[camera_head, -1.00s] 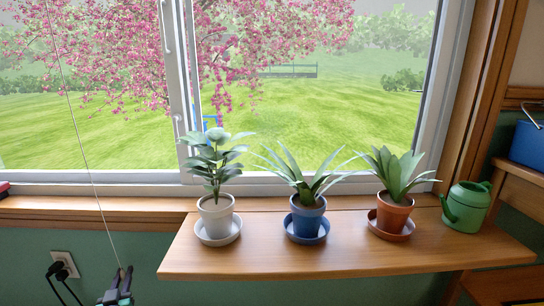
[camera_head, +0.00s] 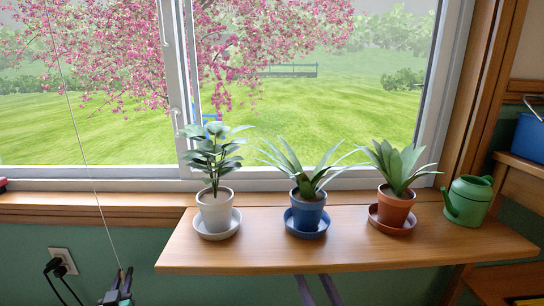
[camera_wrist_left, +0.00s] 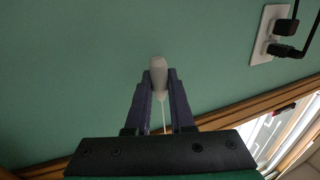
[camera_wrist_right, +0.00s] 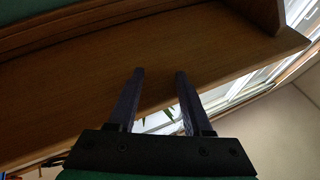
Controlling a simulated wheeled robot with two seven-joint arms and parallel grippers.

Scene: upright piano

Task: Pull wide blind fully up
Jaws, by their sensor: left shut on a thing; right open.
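A thin pale cord (camera_head: 80,150) runs from the top left of the head view down across the window to my left gripper (camera_head: 121,275). In the left wrist view, my left gripper (camera_wrist_left: 158,80) is shut on a whitish cord pull (camera_wrist_left: 158,70), with the cord running back between the fingers. No blind fabric shows in any view. My right gripper (camera_wrist_right: 160,73) is open and empty, with the underside of the wooden shelf behind its fingers. Its dark fingers (camera_head: 317,289) show below the shelf's front edge in the head view.
A wooden shelf (camera_head: 260,258) juts out below the window. It bears a white-potted plant (camera_head: 215,212), a blue-potted plant (camera_head: 307,214), an orange-potted plant (camera_head: 396,209) and a green watering can (camera_head: 468,202). A wall outlet (camera_head: 63,262) with plugs is left of my left gripper.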

